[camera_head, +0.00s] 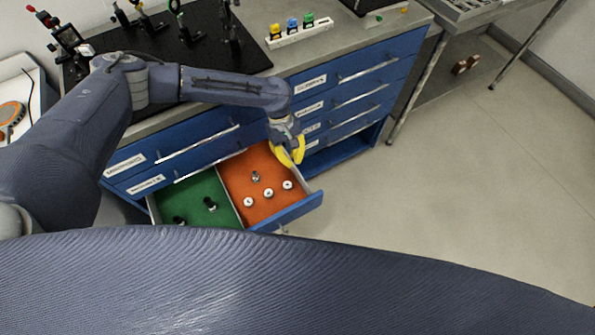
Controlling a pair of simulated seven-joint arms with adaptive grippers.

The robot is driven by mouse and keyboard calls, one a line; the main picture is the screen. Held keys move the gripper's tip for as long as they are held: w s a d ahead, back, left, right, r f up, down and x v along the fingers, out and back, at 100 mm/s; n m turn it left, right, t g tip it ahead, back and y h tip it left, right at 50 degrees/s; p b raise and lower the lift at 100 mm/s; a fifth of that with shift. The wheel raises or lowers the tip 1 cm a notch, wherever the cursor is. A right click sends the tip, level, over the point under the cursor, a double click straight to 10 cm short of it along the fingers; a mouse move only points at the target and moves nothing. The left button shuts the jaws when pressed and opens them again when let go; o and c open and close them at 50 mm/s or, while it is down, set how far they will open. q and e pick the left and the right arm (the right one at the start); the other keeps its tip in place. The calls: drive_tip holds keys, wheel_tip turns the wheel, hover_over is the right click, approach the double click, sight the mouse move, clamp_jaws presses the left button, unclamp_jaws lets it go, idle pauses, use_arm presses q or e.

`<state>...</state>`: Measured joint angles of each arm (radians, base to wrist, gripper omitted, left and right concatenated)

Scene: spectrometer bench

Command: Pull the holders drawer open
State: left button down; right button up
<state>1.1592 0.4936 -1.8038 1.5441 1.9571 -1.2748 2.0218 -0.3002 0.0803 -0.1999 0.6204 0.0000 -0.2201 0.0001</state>
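A blue drawer (304,206) is pulled out of the bench's left drawer column. Its green-lined left compartment (185,199) holds small black pieces, and its orange-lined right compartment (240,178) holds several small white and metallic pieces. The face of its front is turned away, so I cannot read a label there. My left gripper (289,156), with yellow fingers, hangs above the far right part of this drawer, near the right drawer column. I cannot tell whether its fingers are apart, or whether they touch the drawer. My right gripper is out of view.
A black breadboard (182,55) with optical mounts and a white rack (300,35) stand on the bench top. The floor (450,190) to the right is clear.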

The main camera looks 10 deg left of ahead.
use_arm(q)
drive_tip(key=x, duration=0.8)
drive_tip(key=shift+s+d+f, duration=0.1)
drive_tip(key=shift+s+f, duration=0.05)
drive_tip(key=shift+f, duration=0.2)
drive_tip(key=shift+s+d+f, duration=0.15)
drive_tip(key=shift+s+d, duration=0.75)
drive_tip(key=shift+s, duration=0.15)
drive_tip(key=shift+s+d, duration=0.4)
drive_tip(key=shift+s, duration=0.15)
